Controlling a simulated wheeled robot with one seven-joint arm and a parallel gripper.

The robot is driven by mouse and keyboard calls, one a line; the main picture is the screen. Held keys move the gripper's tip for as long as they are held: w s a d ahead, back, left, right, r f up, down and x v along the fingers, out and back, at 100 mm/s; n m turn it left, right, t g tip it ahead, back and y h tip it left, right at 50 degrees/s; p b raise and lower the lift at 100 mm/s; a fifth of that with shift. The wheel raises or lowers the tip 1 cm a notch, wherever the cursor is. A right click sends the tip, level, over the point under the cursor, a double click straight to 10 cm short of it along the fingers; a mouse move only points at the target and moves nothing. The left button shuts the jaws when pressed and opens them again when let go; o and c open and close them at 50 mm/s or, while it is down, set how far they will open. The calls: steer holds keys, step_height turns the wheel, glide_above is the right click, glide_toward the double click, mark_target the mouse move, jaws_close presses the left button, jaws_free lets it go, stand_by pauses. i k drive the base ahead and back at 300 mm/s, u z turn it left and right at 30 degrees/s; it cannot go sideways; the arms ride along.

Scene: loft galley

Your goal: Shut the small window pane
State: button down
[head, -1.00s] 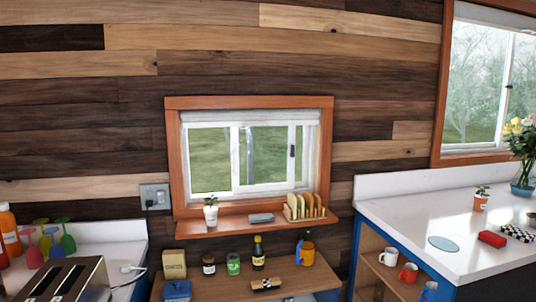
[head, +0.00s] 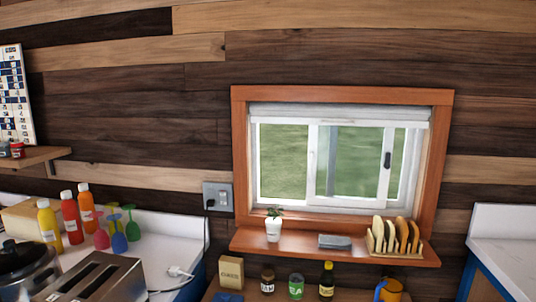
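The small window (head: 340,105) is in the wall, right of the middle in the head view, with an orange-brown wooden frame and white sashes. Its sliding pane (head: 352,165) has a white border and a dark handle (head: 387,160) near its right edge. A left glass section (head: 283,160) shows green outside. A vertical bar shows behind the pane's glass, so the panes seem to overlap; I cannot tell how wide any opening is. My gripper is not in view.
The wooden sill (head: 300,243) holds a potted plant (head: 273,225), a grey block (head: 335,241) and a rack of slices (head: 395,240). Bottles and jars stand on a shelf below. A counter with a toaster (head: 95,280) is left; another white counter (head: 505,255) is right.

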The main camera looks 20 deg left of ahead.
mark_target(380, 202)
steer(key=u, duration=0.9)
steer(key=i, duration=0.75)
steer(key=u, duration=0.95)
